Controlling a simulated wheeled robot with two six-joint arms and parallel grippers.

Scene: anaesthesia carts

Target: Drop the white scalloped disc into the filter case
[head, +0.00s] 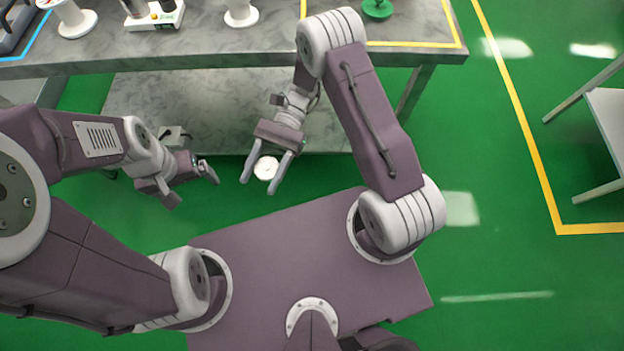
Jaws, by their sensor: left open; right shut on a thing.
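The white disc (265,168) is small and round in the head view, between the fingers of my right gripper (259,180). My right gripper is shut on it and holds it in front of the bench, over the green floor. The scallops on its edge are too small to make out. My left gripper (195,192) is open and empty, to the left of the disc and apart from it. I cannot pick out the filter case in this view.
A grey bench (280,40) runs along the top, with a lower shelf (225,95). On it stand white spool-like pieces (73,20), a white device (155,17), a dark case (14,30) and a green piece (377,9).

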